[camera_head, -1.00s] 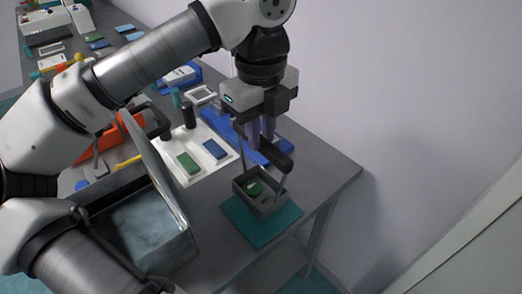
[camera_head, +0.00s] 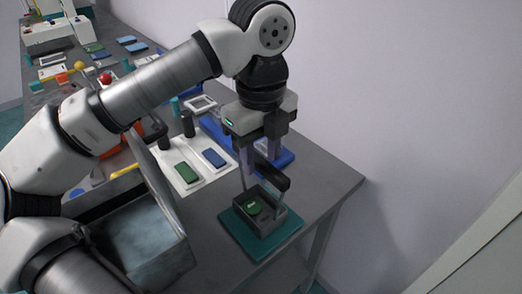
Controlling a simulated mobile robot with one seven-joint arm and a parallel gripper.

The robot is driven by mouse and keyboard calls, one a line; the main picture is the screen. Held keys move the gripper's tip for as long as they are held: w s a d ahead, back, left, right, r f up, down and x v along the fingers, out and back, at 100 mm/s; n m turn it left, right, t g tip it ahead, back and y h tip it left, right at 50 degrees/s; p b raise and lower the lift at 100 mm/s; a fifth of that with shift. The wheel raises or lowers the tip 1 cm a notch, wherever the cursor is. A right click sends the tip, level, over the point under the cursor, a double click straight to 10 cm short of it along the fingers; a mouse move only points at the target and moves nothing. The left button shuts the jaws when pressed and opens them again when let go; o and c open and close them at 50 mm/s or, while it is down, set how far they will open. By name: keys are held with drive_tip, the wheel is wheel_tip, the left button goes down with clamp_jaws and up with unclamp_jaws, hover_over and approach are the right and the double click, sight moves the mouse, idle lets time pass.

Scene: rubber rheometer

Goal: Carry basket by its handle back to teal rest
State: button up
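The grey basket (camera_head: 270,223) sits upright on the teal rest (camera_head: 236,236) near the table's right end. A green round piece (camera_head: 253,208) lies inside it. The basket's handle has thin uprights and a dark grip bar (camera_head: 273,174). My gripper (camera_head: 260,163) points down at the handle from above. Its two purple fingers stand apart, one on either side of the bar, and look open. Whether either finger touches the bar cannot be told.
A white tray (camera_head: 190,186) with a green and a blue block lies left of the basket. A grey open box with a raised lid (camera_head: 150,235) stands at front left. A blue stand (camera_head: 282,157) is behind the gripper. The wall is close behind.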

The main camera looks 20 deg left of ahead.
wheel_tip(320, 180, up, 12)
drive_tip(key=p, duration=0.7)
drive_tip(key=shift+p, duration=0.3)
drive_tip(key=shift+s, duration=0.1)
